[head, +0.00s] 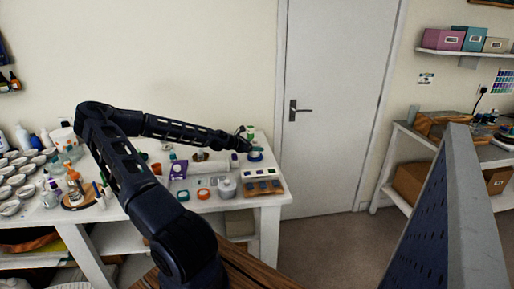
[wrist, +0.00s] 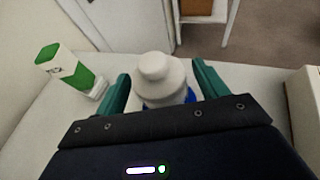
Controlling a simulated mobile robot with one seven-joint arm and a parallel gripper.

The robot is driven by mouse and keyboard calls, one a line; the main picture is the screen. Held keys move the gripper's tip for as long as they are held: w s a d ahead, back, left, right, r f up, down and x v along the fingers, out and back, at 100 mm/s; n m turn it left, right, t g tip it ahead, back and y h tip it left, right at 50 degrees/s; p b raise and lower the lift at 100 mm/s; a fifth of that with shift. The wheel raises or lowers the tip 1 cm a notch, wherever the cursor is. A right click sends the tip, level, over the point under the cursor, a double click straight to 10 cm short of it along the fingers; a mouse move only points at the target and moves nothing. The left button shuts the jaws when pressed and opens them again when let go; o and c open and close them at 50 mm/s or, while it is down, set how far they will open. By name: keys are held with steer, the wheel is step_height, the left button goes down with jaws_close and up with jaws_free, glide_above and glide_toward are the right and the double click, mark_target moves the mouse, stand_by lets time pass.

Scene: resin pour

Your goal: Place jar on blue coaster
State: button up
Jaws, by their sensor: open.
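A white jar (wrist: 160,73) with a rounded white lid stands upright between the fingers of my gripper (wrist: 161,80) in the wrist view. The fingers are green and open, one on each side of the jar, with a gap visible. A piece of the blue coaster (wrist: 191,97) shows at the jar's lower right; the rest is hidden by the jar and my gripper. The jar appears to be over the coaster, though its base is hidden. In the head view my gripper (head: 248,143) is at the table's far right corner, with the blue coaster (head: 256,156) beside it.
A green and white carton (wrist: 70,68) stands left of my gripper in the wrist view. The table edge is close behind the jar.

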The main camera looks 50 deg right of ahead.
steer(key=v, duration=0.9)
steer(key=shift+a+r, duration=0.2)
steer(key=shift+a, duration=0.1)
steer(key=shift+w, duration=0.1)
